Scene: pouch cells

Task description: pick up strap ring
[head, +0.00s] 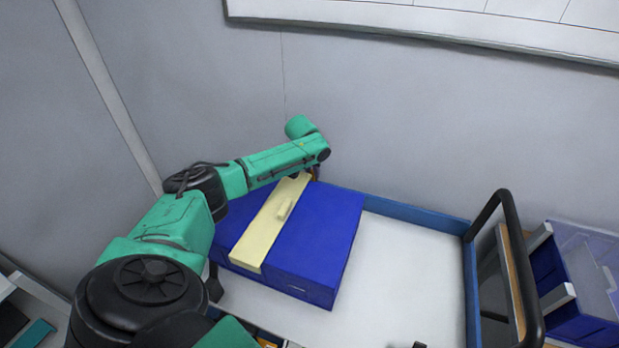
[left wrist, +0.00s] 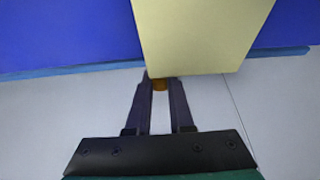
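A blue box (head: 315,235) lies in a white-floored tray, with a cream strap (head: 262,232) across its top. The strap also shows in the left wrist view (left wrist: 200,35). A small orange-brown piece, which I take as the strap ring (left wrist: 160,85), shows at the strap's end, partly hidden under it. My left gripper (left wrist: 160,88) reaches in at the box's far side. Its two dark fingers have a narrow gap, and the ring fills it at the tips, seemingly touching both. In the head view the fingers are mostly hidden behind my wrist. My right gripper is not seen.
The tray has a low blue wall (head: 415,214) along the back and a black handle frame (head: 515,260) at its right. The white floor right of the box is clear. A blue bin (head: 580,329) stands farther right. A grey wall rises close behind.

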